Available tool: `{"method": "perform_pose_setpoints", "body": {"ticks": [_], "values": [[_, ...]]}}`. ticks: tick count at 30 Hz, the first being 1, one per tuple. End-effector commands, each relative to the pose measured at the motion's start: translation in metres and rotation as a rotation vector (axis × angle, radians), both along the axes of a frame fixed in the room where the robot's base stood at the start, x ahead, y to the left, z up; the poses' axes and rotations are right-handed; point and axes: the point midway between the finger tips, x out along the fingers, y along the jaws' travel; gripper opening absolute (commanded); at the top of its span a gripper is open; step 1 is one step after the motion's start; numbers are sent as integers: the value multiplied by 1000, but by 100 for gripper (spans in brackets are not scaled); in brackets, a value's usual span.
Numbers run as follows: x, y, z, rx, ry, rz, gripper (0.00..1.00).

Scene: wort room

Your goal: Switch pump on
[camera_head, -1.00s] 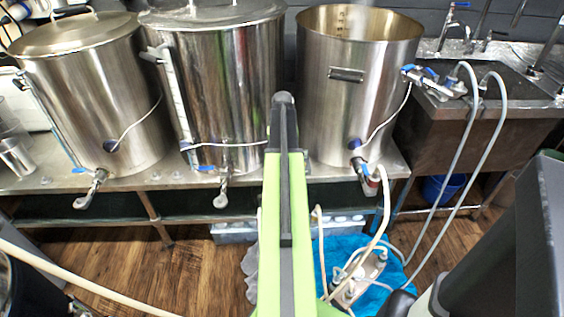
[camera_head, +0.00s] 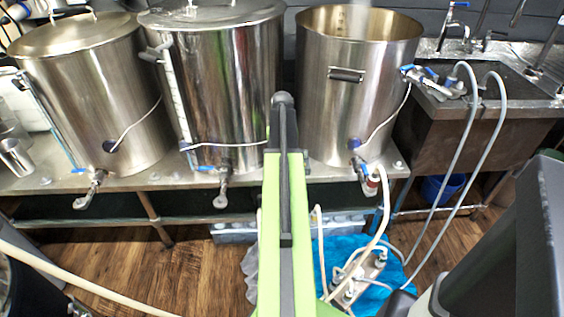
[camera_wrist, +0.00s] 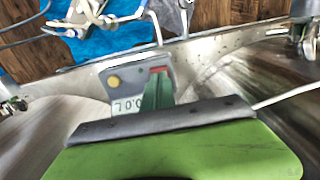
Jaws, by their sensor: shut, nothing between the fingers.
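A grey control panel (camera_wrist: 142,84) shows in the wrist view, with a yellow round button (camera_wrist: 114,82), a red patch (camera_wrist: 158,70) and a readout of "0.0 L". My gripper (camera_wrist: 158,88) is shut and empty. Its dark green fingers overlap the panel just below the red patch and hide part of it; I cannot tell whether they touch. In the head view my arm covers the panel's area. The pump-like metal unit with hoses (camera_head: 366,272) lies on a blue cloth on the floor; it also shows in the wrist view (camera_wrist: 88,14).
Three steel kettles stand on a metal bench: left (camera_head: 88,95), middle (camera_head: 225,80) and right (camera_head: 330,110). Taps jut over the bench's front edge. A sink (camera_head: 470,120) is at the right, with grey hoses hanging from it. A pale hose (camera_head: 85,282) crosses the lower left.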

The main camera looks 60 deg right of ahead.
Motion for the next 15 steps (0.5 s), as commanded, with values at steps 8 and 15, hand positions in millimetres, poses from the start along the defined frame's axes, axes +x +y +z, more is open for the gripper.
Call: {"method": "perform_pose_setpoints", "body": {"ticks": [8, 15], "values": [[0, 0, -2, 0, 0, 1, 0], [1, 0, -10, 0, 0, 1, 0]]}}
